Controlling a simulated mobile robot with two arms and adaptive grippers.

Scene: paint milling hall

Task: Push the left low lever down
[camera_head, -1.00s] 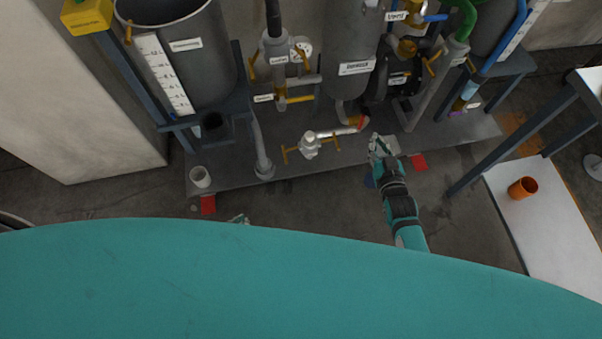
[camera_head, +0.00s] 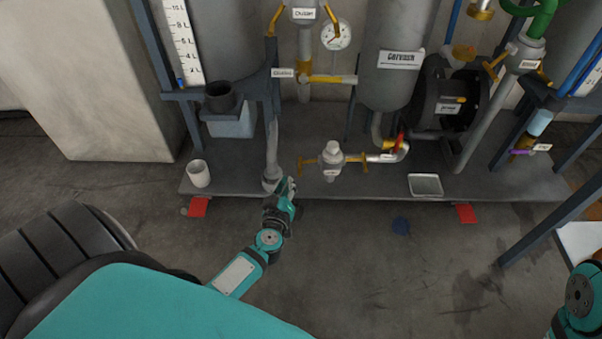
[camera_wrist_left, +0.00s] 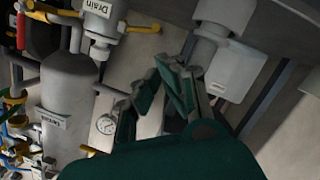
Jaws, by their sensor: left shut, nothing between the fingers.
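The low valve (camera_head: 331,157) stands near the floor at the front of the dark platform, with a yellow lever on each side. Its left lever (camera_head: 307,163) sticks out to the left, roughly level. My left gripper (camera_head: 290,187) is below and left of this lever, at the platform's front edge, apart from it. It is shut and empty.
A white cup (camera_head: 199,174) stands on the platform at the left. A shallow tray (camera_head: 425,185) lies at the right. An upright pipe (camera_head: 271,150) stands close behind my left gripper.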

